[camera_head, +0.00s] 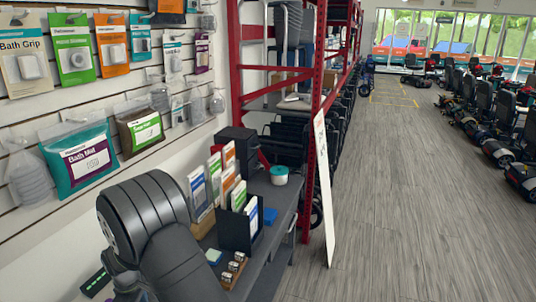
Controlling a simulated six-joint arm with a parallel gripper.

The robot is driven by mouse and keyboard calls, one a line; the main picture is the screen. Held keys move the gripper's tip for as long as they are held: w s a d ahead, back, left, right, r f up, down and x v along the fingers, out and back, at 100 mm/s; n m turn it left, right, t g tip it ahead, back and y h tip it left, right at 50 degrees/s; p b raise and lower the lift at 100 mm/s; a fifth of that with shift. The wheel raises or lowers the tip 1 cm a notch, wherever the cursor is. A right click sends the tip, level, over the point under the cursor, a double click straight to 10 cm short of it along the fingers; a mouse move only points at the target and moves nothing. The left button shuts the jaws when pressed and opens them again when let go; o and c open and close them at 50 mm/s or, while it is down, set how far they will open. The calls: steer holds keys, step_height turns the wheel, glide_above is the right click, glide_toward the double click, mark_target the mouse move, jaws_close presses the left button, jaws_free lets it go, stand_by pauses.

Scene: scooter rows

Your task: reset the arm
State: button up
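My arm (165,235) shows at the lower left as thick dark grey rounded links, bent at a large joint. It stands close in front of the shelf wall and hides part of the desk. My gripper is not visible, so I cannot see whether it is open or holds anything.
A grey desk (285,196) beside my arm holds a black brochure holder (238,232), leaflets and a teal-and-white tub (279,175). Packaged goods hang on the left wall. Behind stands a red rack (312,120) with a leaning white panel (324,185). Scooters (497,152) line the right; the floor (405,195) between is clear.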

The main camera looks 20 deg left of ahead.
steer(key=shift+f, duration=0.65)
steer(key=shift+f, duration=0.15)
